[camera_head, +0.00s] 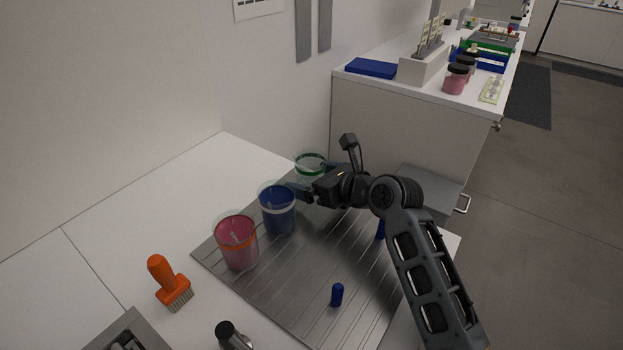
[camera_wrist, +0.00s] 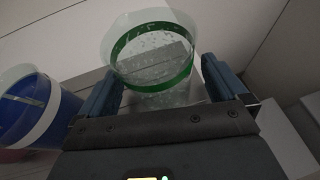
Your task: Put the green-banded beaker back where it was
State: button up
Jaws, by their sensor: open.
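The green-banded beaker (camera_head: 311,162) is clear and looks empty apart from droplets or specks on its wall. It stands upright at the far end of the grooved metal board (camera_head: 310,265), against the back wall side, its lower part partly hidden by my gripper. My gripper (camera_head: 306,190) is open and low beside it. In the wrist view the green-banded beaker (camera_wrist: 152,45) is between and just beyond the two blue-grey fingers of my gripper (camera_wrist: 160,85), with visible gaps at both sides. I cannot tell exactly where its base rests.
A white-banded beaker of blue liquid (camera_head: 277,213) stands close to my gripper, left of it in the wrist view (camera_wrist: 32,110). An orange brush (camera_head: 168,283) and small blue object (camera_head: 337,294) lie nearer. The board's middle is mostly clear.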

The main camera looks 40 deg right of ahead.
jog(key=v, duration=1.1)
jog(key=shift+s+r, duration=0.1)
jog(key=shift+s, duration=0.05)
